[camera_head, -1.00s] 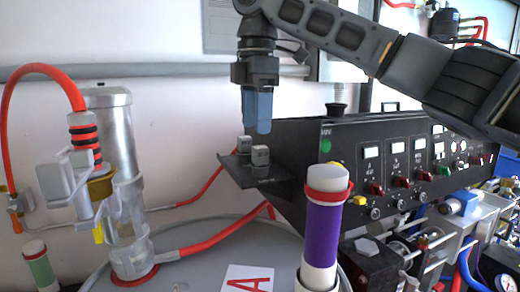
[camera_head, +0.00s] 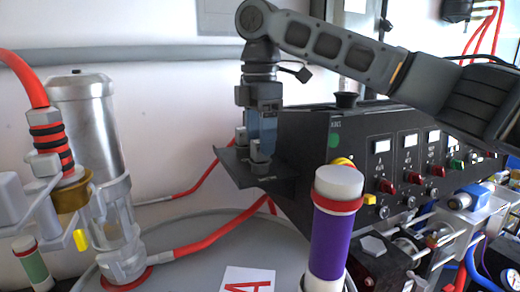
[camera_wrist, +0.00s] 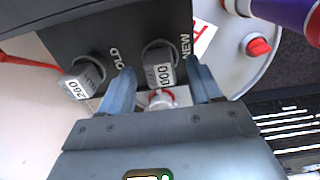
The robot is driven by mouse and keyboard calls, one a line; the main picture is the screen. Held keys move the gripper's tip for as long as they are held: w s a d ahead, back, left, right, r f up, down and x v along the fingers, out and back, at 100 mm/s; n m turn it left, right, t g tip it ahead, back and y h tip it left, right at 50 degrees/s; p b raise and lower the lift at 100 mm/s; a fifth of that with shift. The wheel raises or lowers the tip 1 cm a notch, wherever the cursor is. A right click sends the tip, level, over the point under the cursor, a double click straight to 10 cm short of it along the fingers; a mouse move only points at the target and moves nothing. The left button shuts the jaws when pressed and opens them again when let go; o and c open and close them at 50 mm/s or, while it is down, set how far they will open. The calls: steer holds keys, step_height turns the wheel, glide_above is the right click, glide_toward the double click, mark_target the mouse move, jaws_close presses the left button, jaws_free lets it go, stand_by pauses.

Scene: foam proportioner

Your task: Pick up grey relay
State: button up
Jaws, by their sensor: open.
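Two small grey relays stand on a dark shelf (camera_head: 232,168). In the wrist view, one relay (camera_wrist: 160,68) is beside the word NEW and the other relay (camera_wrist: 83,79) is beside the word OLD. Both have white number labels. My gripper (camera_wrist: 160,76) is open, with its two blue fingers on either side of the NEW relay; contact cannot be told. In the head view, my gripper (camera_head: 261,148) points down over the nearer relay (camera_head: 258,162). The farther relay (camera_head: 241,137) is partly hidden behind my fingers.
A black control panel (camera_head: 345,140) with gauges and knobs rises right of the shelf. A purple cylinder (camera_head: 330,240) with a red band stands in front. A clear and metal cylinder assembly (camera_head: 95,150) with red hoses is at left.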

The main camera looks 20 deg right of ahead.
steer(key=shift+f, duration=0.2)
steer(key=c, duration=1.2)
